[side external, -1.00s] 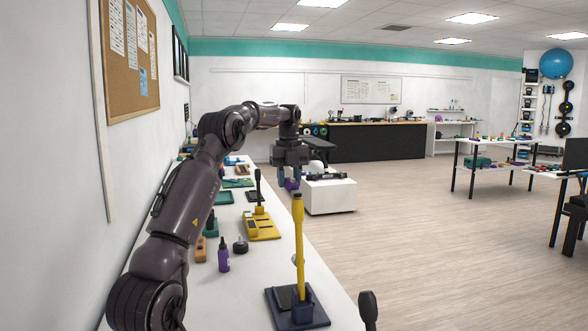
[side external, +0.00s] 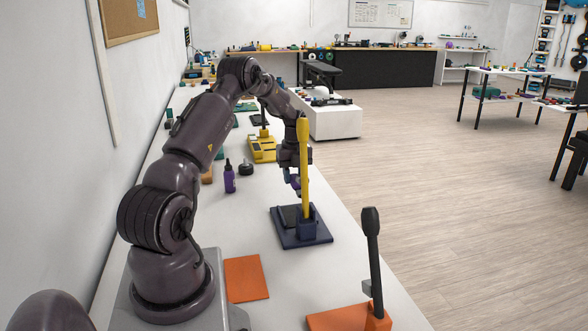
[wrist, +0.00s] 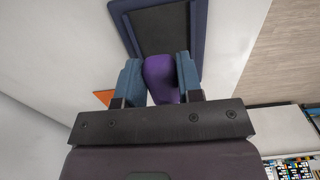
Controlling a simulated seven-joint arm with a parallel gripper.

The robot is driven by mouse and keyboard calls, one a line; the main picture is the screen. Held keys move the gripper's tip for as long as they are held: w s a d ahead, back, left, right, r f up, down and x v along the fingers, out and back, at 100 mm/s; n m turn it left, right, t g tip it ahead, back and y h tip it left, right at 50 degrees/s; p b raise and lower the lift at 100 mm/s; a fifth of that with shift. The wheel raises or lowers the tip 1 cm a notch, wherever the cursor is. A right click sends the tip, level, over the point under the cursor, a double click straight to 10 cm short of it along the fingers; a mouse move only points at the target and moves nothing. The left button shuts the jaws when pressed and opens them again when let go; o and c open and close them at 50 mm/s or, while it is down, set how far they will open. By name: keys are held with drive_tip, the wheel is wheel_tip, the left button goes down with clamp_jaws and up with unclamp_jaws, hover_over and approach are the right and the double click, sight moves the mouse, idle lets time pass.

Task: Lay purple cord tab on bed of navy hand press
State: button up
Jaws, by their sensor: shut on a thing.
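The navy hand press (side external: 288,238) stands on the white bench, with a dark flat bed and a raised yellow lever (side external: 304,165). In the wrist view its dark bed (wrist: 165,28) with a navy rim shows just beyond my fingertips. My gripper (wrist: 159,74) is shut on the purple cord tab (wrist: 160,72), which sits between the two blue-grey fingers. In the side view my gripper (side external: 293,183) holds the tab above the far side of the press, partly hidden behind the lever. The tab appears apart from the bed.
A purple bottle (side external: 230,178) and a small dark knob (side external: 246,167) stand left of the press. A yellow press (side external: 262,148) is farther back. An orange sheet (side external: 246,278) and an orange press (side external: 345,318) lie nearer. The upright lever stands close to my gripper.

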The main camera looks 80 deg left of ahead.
sight(294, 208)
drive_tip(key=shift+f, duration=3.85)
drive_tip(key=shift+f, duration=0.65)
drive_tip(key=o, duration=1.1)
drive_tip(key=shift+c, duration=0.2)
wheel_tip(294, 208, up, 13)
